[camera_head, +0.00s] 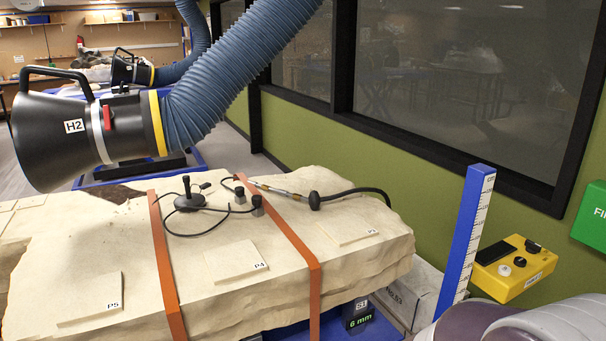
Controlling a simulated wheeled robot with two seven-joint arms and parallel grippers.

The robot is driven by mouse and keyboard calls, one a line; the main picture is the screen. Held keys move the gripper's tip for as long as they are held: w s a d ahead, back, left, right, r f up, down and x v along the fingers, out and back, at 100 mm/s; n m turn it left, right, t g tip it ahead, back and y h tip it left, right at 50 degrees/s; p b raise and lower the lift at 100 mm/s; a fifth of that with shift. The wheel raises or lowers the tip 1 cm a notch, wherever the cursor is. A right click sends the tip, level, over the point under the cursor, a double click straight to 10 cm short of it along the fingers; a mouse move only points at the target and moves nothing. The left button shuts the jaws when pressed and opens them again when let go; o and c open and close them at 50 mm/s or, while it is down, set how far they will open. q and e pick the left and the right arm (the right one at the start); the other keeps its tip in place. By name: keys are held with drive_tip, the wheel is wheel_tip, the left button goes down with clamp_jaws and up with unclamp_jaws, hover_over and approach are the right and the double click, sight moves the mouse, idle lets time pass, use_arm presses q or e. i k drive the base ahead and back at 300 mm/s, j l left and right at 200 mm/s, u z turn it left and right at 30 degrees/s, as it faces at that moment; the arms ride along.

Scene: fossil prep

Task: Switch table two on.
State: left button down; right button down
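A yellow control box (514,267) is at the right, in front of the green wall. Its top carries a black part (497,252), a round whitish knob or button (519,262) and another dark control (532,247). A small white label is on its front, too small to read. I cannot tell from its controls whether anything is on. A big pale stone block (200,290) lies on a blue base (375,328); no table number is readable. Neither of my grippers is in view.
A black hood marked H2 (50,150) on a blue ribbed hose (215,75) hangs over the block. Orange straps (165,270) cross it; cabled tools (190,200) lie on top. A blue scale post (465,240) stands left of the yellow box. A green box (592,215) is far right.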

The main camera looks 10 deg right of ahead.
sight(532, 247)
drive_tip(key=z, duration=1.6)
drive_tip(key=i, duration=0.05)
